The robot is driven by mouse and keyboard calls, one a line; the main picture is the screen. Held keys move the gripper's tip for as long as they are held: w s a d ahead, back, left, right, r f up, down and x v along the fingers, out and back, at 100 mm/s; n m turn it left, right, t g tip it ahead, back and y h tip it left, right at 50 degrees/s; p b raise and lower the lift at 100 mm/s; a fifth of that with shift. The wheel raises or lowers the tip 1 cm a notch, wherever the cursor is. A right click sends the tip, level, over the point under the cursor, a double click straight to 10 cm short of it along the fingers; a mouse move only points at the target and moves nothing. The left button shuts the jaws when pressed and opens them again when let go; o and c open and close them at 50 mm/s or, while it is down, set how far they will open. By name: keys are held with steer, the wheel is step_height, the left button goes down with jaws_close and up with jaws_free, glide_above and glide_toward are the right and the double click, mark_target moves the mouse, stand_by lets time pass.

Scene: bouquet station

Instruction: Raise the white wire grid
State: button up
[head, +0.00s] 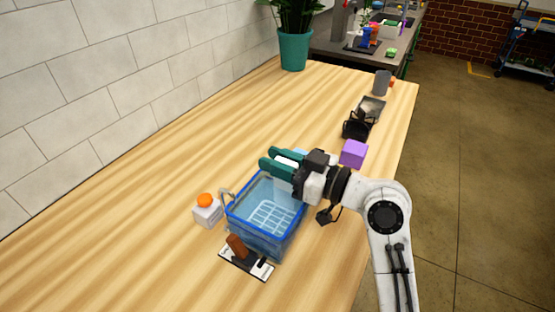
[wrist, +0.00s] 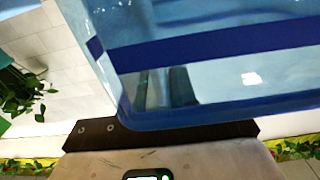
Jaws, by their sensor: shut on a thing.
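A pale wire grid (head: 272,217) shows through the open top of a clear blue basket (head: 246,232), low inside it. My gripper (head: 272,161) has dark green fingers and is above the basket's back rim, pointing left. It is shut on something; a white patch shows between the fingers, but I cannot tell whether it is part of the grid. In the wrist view the blue see-through wall and dark blue band (wrist: 220,45) of a container fill the upper part. Two dark finger shapes show dimly through it, and their tips are unclear.
A white box with an orange top (head: 206,210) stands left of the basket. A board with a brown handle (head: 245,262) lies in front. A purple block (head: 354,153), a black holder (head: 357,128) and a grey cup (head: 381,83) stand right. The table's left side is clear.

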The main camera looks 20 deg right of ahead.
jaws_close()
step_height(320, 180, up, 8)
steer(key=p, duration=0.4)
steer(key=shift+r, duration=0.15)
steer(key=o, duration=0.6)
jaws_free()
steer(key=shift+c, duration=0.2)
steer(key=shift+o, duration=1.4)
steer(key=shift+f, duration=0.2)
